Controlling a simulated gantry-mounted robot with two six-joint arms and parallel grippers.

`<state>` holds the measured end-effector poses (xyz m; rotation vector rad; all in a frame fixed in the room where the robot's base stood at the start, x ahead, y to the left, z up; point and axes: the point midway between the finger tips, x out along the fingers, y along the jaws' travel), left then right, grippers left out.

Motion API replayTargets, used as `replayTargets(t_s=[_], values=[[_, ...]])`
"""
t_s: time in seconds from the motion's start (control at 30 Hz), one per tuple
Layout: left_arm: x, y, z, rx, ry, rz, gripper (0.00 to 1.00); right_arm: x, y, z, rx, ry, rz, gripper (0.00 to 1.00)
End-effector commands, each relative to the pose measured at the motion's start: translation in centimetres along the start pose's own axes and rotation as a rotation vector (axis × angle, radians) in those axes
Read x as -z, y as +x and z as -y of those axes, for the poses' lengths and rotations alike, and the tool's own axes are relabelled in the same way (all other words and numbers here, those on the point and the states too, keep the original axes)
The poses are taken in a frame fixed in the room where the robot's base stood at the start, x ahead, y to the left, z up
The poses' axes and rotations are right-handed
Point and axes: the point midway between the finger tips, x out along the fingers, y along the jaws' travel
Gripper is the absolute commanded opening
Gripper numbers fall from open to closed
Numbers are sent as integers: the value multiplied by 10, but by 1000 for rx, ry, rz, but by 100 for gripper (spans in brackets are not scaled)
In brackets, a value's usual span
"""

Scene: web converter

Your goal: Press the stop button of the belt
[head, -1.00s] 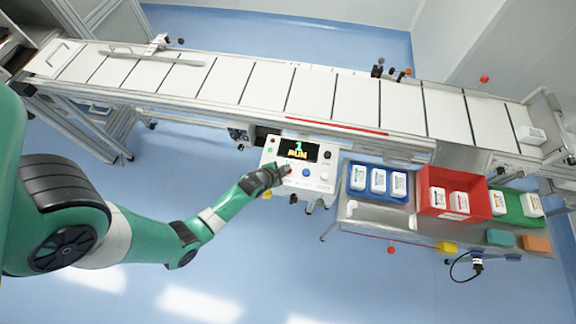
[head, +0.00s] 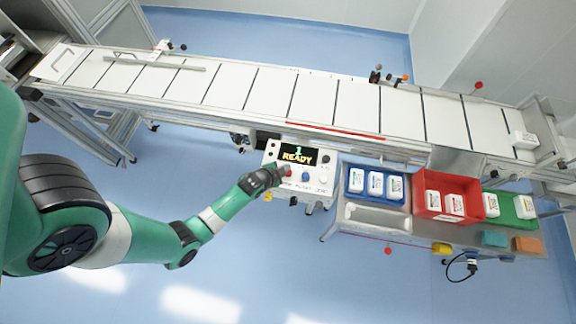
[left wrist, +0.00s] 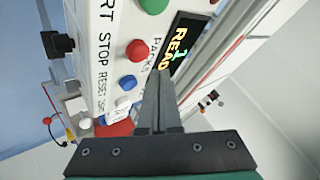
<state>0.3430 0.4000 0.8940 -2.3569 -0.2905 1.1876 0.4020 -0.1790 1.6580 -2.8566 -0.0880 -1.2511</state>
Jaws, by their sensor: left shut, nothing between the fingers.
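The white control panel (head: 318,187) sits in front of the conveyor belt (head: 265,92), and its display (head: 298,154) reads "1 READY". My left gripper (head: 284,173) is over the panel's left part, shut and empty. A green button (left wrist: 152,4) is at the top edge and a blue button (left wrist: 127,82) is on the other side. My right gripper is not in view.
A white box (head: 524,139) stands at the belt's right end. Open blue floor lies in front.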

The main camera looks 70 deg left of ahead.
Motion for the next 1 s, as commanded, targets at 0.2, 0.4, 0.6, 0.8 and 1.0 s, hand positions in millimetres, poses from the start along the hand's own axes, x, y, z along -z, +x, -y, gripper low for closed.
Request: replayTargets(t_s=[0.2, 0.4, 0.6, 0.8, 1.0], values=[[15, -20, 15, 0, 0, 0, 0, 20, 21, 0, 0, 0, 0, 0], [19, -26, 19, 0, 0, 0, 0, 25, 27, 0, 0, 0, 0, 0], [18, -25, 18, 0, 0, 0, 0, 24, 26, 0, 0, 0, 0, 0], [18, -25, 18, 0, 0, 0, 0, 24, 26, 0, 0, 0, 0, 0], [18, -25, 18, 0, 0, 0, 0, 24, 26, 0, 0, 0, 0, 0]])
